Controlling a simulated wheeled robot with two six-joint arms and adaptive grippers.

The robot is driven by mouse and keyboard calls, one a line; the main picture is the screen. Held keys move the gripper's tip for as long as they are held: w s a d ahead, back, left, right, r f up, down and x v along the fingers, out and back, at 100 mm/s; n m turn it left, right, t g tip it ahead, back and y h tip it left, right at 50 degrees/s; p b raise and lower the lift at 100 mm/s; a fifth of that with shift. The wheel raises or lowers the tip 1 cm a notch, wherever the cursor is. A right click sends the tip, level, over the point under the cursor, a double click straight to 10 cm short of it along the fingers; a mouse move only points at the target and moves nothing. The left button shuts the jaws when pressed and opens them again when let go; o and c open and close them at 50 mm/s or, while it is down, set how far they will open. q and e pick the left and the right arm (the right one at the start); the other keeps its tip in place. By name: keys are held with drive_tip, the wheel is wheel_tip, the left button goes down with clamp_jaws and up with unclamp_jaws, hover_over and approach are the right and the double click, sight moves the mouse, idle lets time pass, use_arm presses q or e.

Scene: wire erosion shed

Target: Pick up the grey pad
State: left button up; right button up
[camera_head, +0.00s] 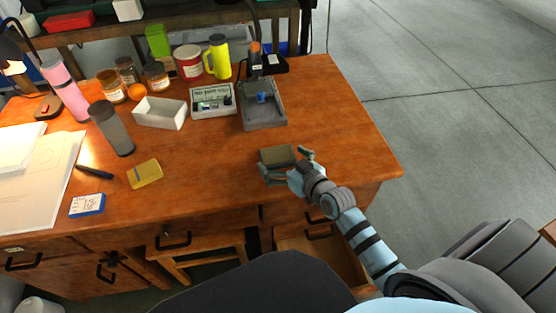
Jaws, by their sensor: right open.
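A grey-olive block that looks like the grey pad (276,155) lies on the wooden table (220,160), near its front right part. My right gripper (284,164) comes in from the lower right. Its fingers are open and spread on either side of the pad's near end; I cannot tell whether they touch it. The gripper hides part of the pad's near side. My left gripper is not in view.
A grey tray-like fixture with a blue piece (262,112) stands behind the pad, beside a white box with a display (212,100). An open white box (160,113), a yellow pad (145,174) and a dark cup (111,128) are to the left. The table's right side is clear.

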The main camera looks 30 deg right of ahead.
sight(281, 159)
drive_tip(key=shift+w+f, duration=0.1)
drive_tip(key=shift+w, duration=0.25)
drive_tip(key=c, duration=1.2)
drive_tip(key=shift+o, duration=0.2)
drive_tip(key=s+a+r+n+g+y+p, duration=0.15)
drive_tip(key=r+p, duration=0.25)
drive_tip(key=r, duration=0.9)
drive_tip(key=a+r+n+t+y+p, duration=0.1)
drive_tip(key=a+r+n+y+p, duration=0.2)
drive_tip(key=r, duration=1)
drive_tip(key=s+a+n+g+y, duration=0.2)
drive_tip(key=s+n+g+y, duration=0.2)
drive_tip(key=s, duration=0.9)
drive_tip(key=shift+s+a+f+n+g+y+p, duration=0.15)
drive_tip(key=shift+a+f+n+g+y+p, duration=0.2)
drive_tip(key=shift+g+y, duration=0.3)
